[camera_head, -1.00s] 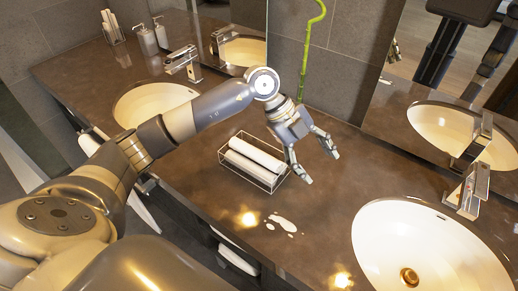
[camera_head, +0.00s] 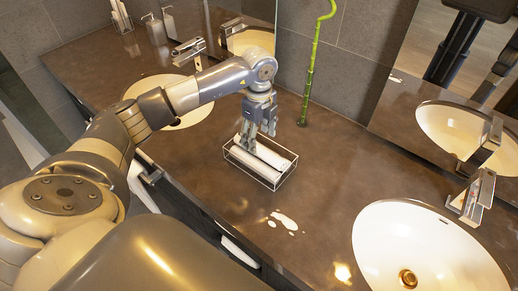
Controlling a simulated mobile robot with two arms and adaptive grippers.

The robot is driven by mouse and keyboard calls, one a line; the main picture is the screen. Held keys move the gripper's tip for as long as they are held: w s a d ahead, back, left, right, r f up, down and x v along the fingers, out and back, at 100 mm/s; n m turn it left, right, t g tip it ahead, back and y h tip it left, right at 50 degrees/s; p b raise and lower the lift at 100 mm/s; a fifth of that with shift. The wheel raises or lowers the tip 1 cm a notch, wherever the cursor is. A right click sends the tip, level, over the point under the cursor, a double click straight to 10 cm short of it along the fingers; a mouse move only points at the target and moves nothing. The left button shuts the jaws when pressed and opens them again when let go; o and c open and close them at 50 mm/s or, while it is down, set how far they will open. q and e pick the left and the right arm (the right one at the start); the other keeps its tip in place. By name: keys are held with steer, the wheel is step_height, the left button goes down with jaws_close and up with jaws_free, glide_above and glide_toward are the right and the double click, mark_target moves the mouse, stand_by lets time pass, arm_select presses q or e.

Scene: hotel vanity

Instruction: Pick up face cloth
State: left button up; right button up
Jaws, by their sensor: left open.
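White rolled face cloths (camera_head: 262,164) lie side by side in a thin wire basket (camera_head: 277,187) on the brown counter, in the middle of the head view. My left gripper (camera_head: 260,138) points down over the back of the basket. Its fingers are open, and the nearer finger overlaps the end of the rolls. I cannot tell whether it touches a cloth. The gripper hides the rear part of the basket. My right gripper does not show.
A green bamboo stalk (camera_head: 312,70) stands close behind the basket. A white puddle-like patch (camera_head: 283,221) lies in front of it. A white sink (camera_head: 420,250) with a faucet (camera_head: 472,195) is at right; another sink (camera_head: 190,112) is at left, partly behind my arm.

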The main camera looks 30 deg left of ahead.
mark_target(259, 147)
arm_select(q)
step_height(259, 147, down, 3)
steer(key=shift+s+f+p, duration=0.1)
steer(key=shift+f+p, duration=0.05)
steer(key=shift+p, duration=0.75)
steer(key=shift+f, duration=0.6)
steer(key=c, duration=1.1)
